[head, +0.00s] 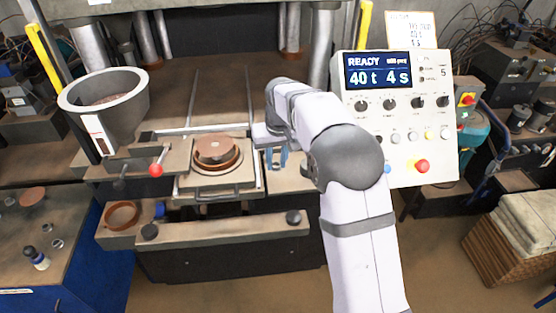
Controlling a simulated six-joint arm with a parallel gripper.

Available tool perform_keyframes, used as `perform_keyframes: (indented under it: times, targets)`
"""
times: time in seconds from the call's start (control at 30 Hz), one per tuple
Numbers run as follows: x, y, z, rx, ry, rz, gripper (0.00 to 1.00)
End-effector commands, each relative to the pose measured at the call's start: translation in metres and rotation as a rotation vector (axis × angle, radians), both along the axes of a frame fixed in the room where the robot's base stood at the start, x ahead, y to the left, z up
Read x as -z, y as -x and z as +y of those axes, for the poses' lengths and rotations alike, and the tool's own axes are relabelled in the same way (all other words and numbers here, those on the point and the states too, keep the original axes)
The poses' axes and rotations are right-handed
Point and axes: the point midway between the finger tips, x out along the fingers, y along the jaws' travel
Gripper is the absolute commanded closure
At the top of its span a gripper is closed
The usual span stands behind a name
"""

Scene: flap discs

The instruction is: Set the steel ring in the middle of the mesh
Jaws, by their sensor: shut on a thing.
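My gripper (277,160), with blue fingers, is just right of the round mould (238,166) on the press and a little above the bed. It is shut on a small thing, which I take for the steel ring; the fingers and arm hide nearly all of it. A round brown-red layer (215,151) lies inside the mould. I take this layer for the mesh, but its weave is too small to make out. No ring shows at its middle. The gripper is beside the mould, not over it.
A grey hopper (130,110) and a red-knobbed lever (156,170) stand left of the mould. The control panel (440,150), showing READY, is behind my arm to the right. Small metal pieces (58,243) and a bottle (36,258) are on the left bench.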

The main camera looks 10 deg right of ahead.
Motion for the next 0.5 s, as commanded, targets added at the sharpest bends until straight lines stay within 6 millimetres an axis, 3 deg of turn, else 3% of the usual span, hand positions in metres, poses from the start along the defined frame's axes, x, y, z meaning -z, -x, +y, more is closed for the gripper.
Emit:
perform_keyframes:
  times: [0.27,0.5]
  targets:
    - [-0.027,0.011,0.048,-0.09,0.0,-0.059,0.94]
    - [-0.062,0.005,0.109,-0.19,-0.005,-0.119,0.94]
